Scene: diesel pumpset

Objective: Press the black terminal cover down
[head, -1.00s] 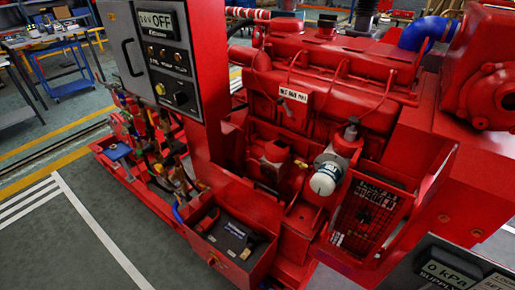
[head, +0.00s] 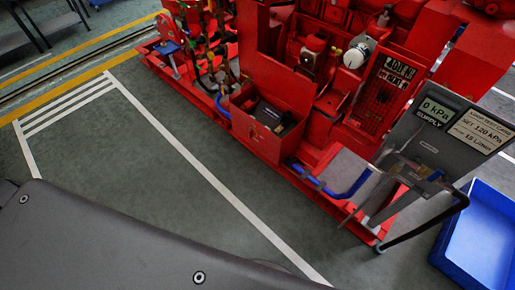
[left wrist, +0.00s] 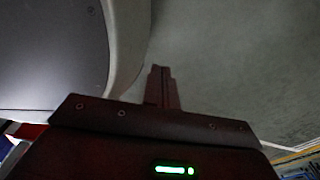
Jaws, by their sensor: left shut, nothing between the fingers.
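The red battery box (head: 262,136) stands open-topped at the front of the red pumpset in the head view. A dark battery (head: 268,111) sits inside it. The black terminal cover (head: 287,122) is a small dark shape at the battery's right side. It seems raised, but it is too small and dark to tell its angle. My left gripper shows in the left wrist view (left wrist: 161,75), with its fingers shut and empty, over plain grey floor. It is not in the head view and touches nothing that I can see. My right gripper is in neither view.
A grey panel (head: 440,125) reading 0 kPa stands right of the box, with a black hose below it. A blue tray (head: 452,238) lies at the far right. The grey floor (head: 140,150) with white lines is clear left of the pumpset.

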